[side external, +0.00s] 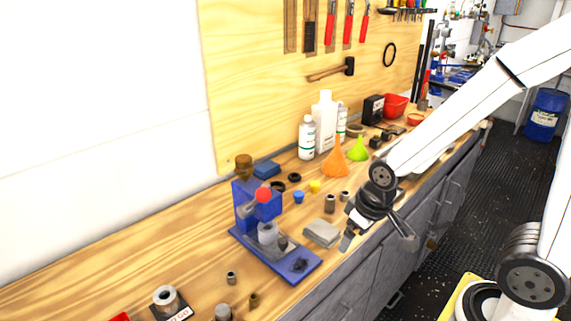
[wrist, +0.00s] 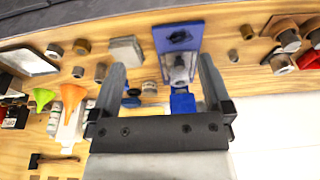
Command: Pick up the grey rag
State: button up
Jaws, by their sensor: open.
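The grey rag (side external: 322,233) is a small folded stack lying flat on the wooden bench near its front edge, just right of the blue press. In the wrist view the rag (wrist: 125,50) shows beyond the left fingertip, partly covered by that finger. My gripper (side external: 378,240) is open and empty, to the right of the rag in the side view and apparently above the bench's front edge. In the wrist view my gripper (wrist: 160,64) has its fingers wide apart, with the blue press between and beyond them. I see no clear contact with the rag.
The blue press (side external: 302,268) stands close left of the rag. Metal bushings (side external: 330,204) sit behind it. An orange funnel (side external: 335,160), a green funnel (side external: 358,151) and white bottles (side external: 324,125) stand farther back.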

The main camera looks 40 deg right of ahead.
jog(key=g, duration=0.1)
send_over(322, 229)
jog(key=s, duration=0.2)
jog(key=f, duration=0.7)
jog(key=shift+w+a, duration=0.25)
jog(key=shift+a, duration=0.1)
jog(key=shift+w+d+f, duration=0.3)
jog(key=shift+d+f, duration=0.05)
jog(key=shift+w+f, duration=0.2)
jog(key=shift+f, duration=1.1)
jog(key=shift+f, duration=0.15)
jog(key=shift+w+f, duration=0.15)
jog(key=shift+f, duration=1.05)
jog(key=shift+w+f, duration=0.15)
jog(key=shift+f, duration=1.05)
jog(key=shift+c, duration=0.2)
